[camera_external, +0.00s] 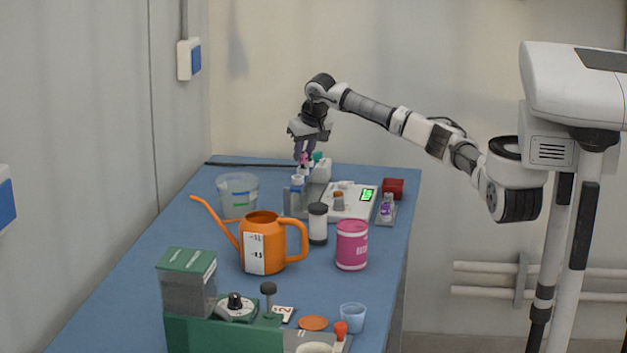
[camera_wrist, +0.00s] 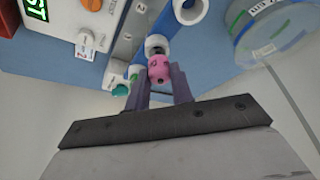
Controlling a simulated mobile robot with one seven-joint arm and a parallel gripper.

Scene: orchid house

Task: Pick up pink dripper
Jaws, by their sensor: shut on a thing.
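The pink dripper (camera_wrist: 159,70) is between my gripper's fingers in the wrist view, near their tips. Its pink top also shows small in the external view (camera_external: 304,158). My gripper (camera_external: 305,153) points down over the far end of the blue table and is shut on the dripper. It also shows in the wrist view (camera_wrist: 160,85). A grey-white ring of the rack (camera_wrist: 157,45) appears right at the dripper's lower end; I cannot tell whether the dripper is still seated in it.
A teal-topped dripper (camera_wrist: 121,90) is close beside my fingers. A clear tub (camera_external: 238,192) stands left of the rack, a scale (camera_external: 352,205) with a green display right of it. An orange watering can (camera_external: 262,242) and a pink tin (camera_external: 352,246) stand nearer.

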